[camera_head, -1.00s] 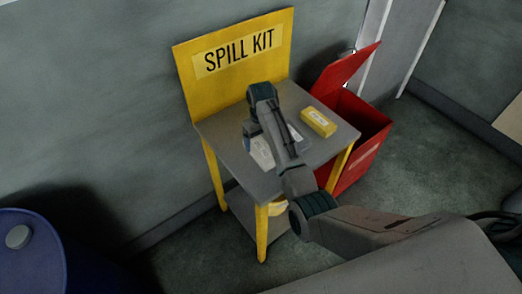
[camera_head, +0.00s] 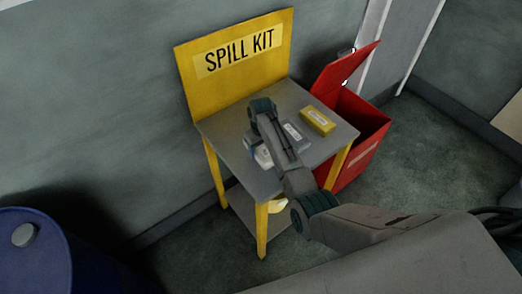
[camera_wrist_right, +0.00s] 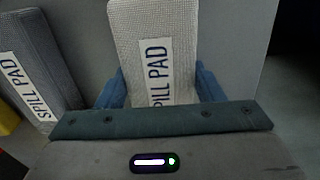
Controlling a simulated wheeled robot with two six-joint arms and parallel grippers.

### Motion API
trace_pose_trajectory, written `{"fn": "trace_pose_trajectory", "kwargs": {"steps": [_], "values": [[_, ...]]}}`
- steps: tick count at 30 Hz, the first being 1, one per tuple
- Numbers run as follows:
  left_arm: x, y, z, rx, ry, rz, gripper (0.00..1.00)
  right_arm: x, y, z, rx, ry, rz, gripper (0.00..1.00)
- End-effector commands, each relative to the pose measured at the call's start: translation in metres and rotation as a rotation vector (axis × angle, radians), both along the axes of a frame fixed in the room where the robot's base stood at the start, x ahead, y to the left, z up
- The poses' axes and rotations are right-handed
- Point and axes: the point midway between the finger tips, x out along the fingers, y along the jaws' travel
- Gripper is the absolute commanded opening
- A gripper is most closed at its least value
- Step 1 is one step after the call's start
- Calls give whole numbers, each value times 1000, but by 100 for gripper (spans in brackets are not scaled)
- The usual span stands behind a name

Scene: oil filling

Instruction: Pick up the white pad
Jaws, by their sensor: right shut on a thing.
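The white pad (camera_head: 263,157) lies on the grey top of the spill kit table (camera_head: 232,127), mostly covered by my right arm in the head view. In the right wrist view the white pad (camera_wrist_right: 150,40), lettered SPILL PAD, sits between the two blue fingers of my right gripper (camera_wrist_right: 162,88). One finger is on each side and the gripper is shut on the pad. I cannot tell any gap between pad and tabletop. My left gripper is not in view.
A grey pad (camera_head: 293,132) lies beside the white one; it also shows in the wrist view (camera_wrist_right: 38,60). A yellow pad (camera_head: 317,121) lies further right. An open red bin (camera_head: 358,135) stands right of the table. A blue drum (camera_head: 35,255) is at lower left.

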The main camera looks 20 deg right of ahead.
Motion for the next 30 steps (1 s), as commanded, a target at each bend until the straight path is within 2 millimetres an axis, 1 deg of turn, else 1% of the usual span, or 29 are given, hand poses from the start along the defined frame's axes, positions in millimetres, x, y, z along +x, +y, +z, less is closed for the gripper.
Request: {"fn": "trace_pose_trajectory", "kwargs": {"steps": [5, 8, 11, 18, 21, 25, 30], "values": [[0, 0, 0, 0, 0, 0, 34, 0, 0, 1, 0, -1, 0, 38], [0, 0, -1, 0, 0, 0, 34, 1, 0, 5, 0, -3, 0, 38], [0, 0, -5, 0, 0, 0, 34, 2, 0, 18, 1, -6, 0, 38], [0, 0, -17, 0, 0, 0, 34, 2, 0, 65, 1, -6, 1, 38], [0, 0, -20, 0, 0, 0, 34, 1, 0, 82, 0, -4, 1, 38], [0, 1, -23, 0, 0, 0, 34, 1, 0, 96, 0, -3, 1, 38], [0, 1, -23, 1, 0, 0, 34, 0, 0, 101, 0, 0, 1, 38]]}}
